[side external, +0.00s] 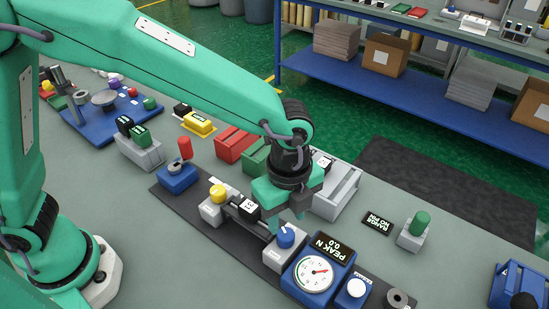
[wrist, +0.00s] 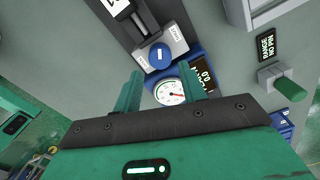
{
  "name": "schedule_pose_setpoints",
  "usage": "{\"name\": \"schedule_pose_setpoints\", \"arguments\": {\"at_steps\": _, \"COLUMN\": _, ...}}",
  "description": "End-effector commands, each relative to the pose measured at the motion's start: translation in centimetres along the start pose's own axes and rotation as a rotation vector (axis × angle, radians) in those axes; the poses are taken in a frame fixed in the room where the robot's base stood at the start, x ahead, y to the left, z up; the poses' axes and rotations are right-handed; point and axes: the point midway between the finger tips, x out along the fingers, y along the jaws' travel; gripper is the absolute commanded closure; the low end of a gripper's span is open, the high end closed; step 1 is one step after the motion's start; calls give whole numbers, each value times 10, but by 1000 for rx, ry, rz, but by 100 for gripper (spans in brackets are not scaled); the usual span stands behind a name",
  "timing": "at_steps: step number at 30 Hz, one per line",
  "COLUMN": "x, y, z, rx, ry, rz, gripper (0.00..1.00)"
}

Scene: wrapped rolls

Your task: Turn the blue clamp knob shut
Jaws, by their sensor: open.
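The blue clamp knob (side external: 286,236) sits on top of a light grey block (side external: 280,257) on the dark mat. The knob carries a white mark. In the wrist view the blue knob (wrist: 160,56) lies beyond my fingertips, slightly left of the middle between them. My gripper (side external: 291,208) is above the fixture, close to the knob, pointing down. In the wrist view my gripper (wrist: 166,82) has its two green fingers spread apart with nothing between them. I cannot tell from these views how high the fingertips are above the knob.
A blue gauge (side external: 313,273) reading 0.0 on its display (side external: 334,247) stands beside the knob block. A yellow knob (side external: 217,194) sits at the fixture's other end. A white button (side external: 356,288), a grey ring (side external: 397,298) and a green-knobbed block (side external: 412,238) are to the right.

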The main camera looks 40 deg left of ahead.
Motion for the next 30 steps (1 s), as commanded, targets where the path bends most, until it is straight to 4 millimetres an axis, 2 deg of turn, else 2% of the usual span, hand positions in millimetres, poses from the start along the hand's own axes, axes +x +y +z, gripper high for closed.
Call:
{"name": "schedule_pose_setpoints", "arguments": {"at_steps": 3, "x": -16, "y": -1, "z": 0, "rx": 0, "ry": 1, "rz": -3, "gripper": 59}}
{"name": "schedule_pose_setpoints", "arguments": {"at_steps": 8, "x": -27, "y": 0, "z": 0, "rx": 0, "ry": 1, "rz": -2, "gripper": 59}}
{"name": "schedule_pose_setpoints", "arguments": {"at_steps": 22, "x": -31, "y": 0, "z": 2, "rx": -8, "ry": 1, "rz": -2, "gripper": 59}}
{"name": "schedule_pose_setpoints", "arguments": {"at_steps": 26, "x": -37, "y": 1, "z": 10, "rx": -52, "ry": 6, "rz": -14, "gripper": 59}}
{"name": "schedule_pose_setpoints", "arguments": {"at_steps": 30, "x": -51, "y": 4, "z": 31, "rx": -158, "ry": 18, "rz": -40, "gripper": 59}}
